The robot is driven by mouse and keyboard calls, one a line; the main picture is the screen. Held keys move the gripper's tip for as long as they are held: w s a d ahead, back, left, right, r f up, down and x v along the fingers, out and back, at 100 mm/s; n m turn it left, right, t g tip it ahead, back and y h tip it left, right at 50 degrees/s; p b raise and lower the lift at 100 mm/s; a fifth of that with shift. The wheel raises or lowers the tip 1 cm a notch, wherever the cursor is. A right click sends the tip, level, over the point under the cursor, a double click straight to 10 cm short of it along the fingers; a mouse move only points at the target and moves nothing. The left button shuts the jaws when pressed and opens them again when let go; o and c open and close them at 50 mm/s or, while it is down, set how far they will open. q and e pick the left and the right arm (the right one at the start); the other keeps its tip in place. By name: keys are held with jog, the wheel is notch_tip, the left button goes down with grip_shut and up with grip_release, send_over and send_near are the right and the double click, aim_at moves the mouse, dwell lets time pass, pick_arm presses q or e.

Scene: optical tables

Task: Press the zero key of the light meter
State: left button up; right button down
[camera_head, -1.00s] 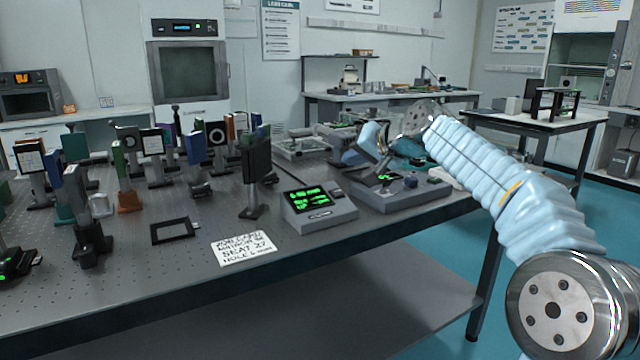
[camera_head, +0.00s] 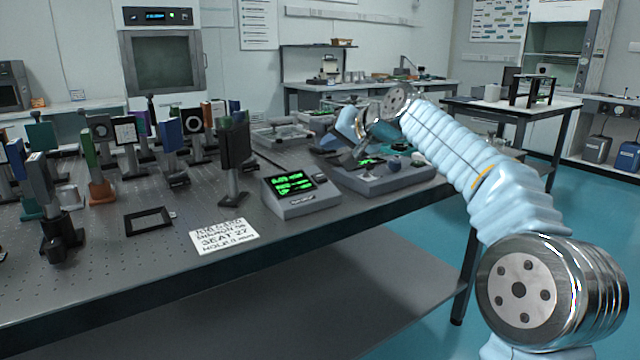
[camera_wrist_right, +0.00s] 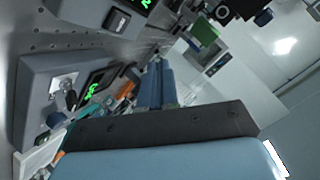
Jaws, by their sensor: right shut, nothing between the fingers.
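Two grey boxes with lit green displays stand near the front edge of the table. The nearer one (camera_head: 300,192) has several lines of green text. The other box (camera_head: 388,178), to its right, has knobs and a small display; it also shows in the right wrist view (camera_wrist_right: 38,75). My right gripper (camera_head: 358,155) is shut and empty, over the back left part of the right-hand box. Its blue fingers also show in the wrist view (camera_wrist_right: 157,75). My left gripper is out of view.
A black frame (camera_head: 150,220) and a printed white card (camera_head: 224,236) lie on the perforated table (camera_head: 110,275). A dark panel on a post (camera_head: 234,150) stands left of the nearer box. Several mounted optics crowd the left side.

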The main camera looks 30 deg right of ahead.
aim_at(320, 176)
jog(key=f+b, duration=0.1)
jog(key=f, duration=0.1)
jog(key=w+f+b, duration=0.1)
jog(key=f, duration=0.1)
jog(key=shift+w, duration=0.15)
jog(key=shift+w+a+f+b, duration=0.1)
jog(key=shift+w+f+b, duration=0.15)
jog(key=shift+f+b, duration=0.25)
jog(key=shift+f, duration=0.15)
dwell(1.3)
jog(key=shift+w+f, duration=0.15)
jog(key=shift+f, duration=0.15)
jog(key=shift+w+f+b, duration=0.1)
jog(key=shift+f+b, duration=0.3)
dwell(0.6)
jog(key=shift+r, duration=0.1)
jog(key=shift+s+r+p, duration=0.25)
jog(key=shift+r+p, duration=0.4)
jog(key=shift+r, duration=0.05)
jog(key=shift+r, duration=0.1)
